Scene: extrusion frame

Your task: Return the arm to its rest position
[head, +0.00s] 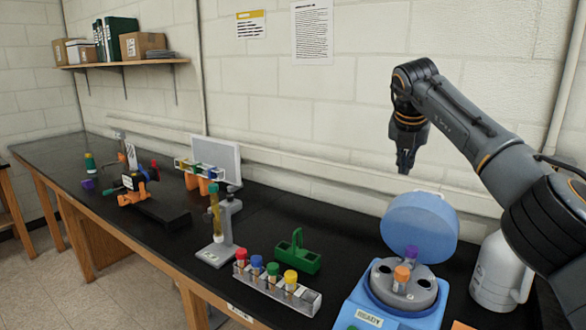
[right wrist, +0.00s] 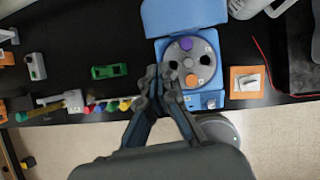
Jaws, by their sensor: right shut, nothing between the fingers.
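My right arm comes in from the right edge of the head view and bends over the bench. Its gripper (head: 404,165) hangs pointing down, above and behind the blue centrifuge (head: 362,306). The fingers are shut with nothing between them. In the right wrist view the closed fingertips (right wrist: 160,76) overlap the left side of the centrifuge rotor (right wrist: 204,58). The centrifuge lid (head: 418,222) stands open. An orange-capped tube (head: 401,276) and a purple-capped tube (head: 411,253) sit in the rotor. My left gripper does not show.
A clear rack (head: 305,300) with several coloured-cap tubes stands left of the centrifuge, by a green carrier (head: 297,252). A white jug (head: 497,275) stands to its right. A tube stand (head: 217,250) and another rack (head: 200,170) are farther left. A shelf (head: 125,63) hangs on the wall.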

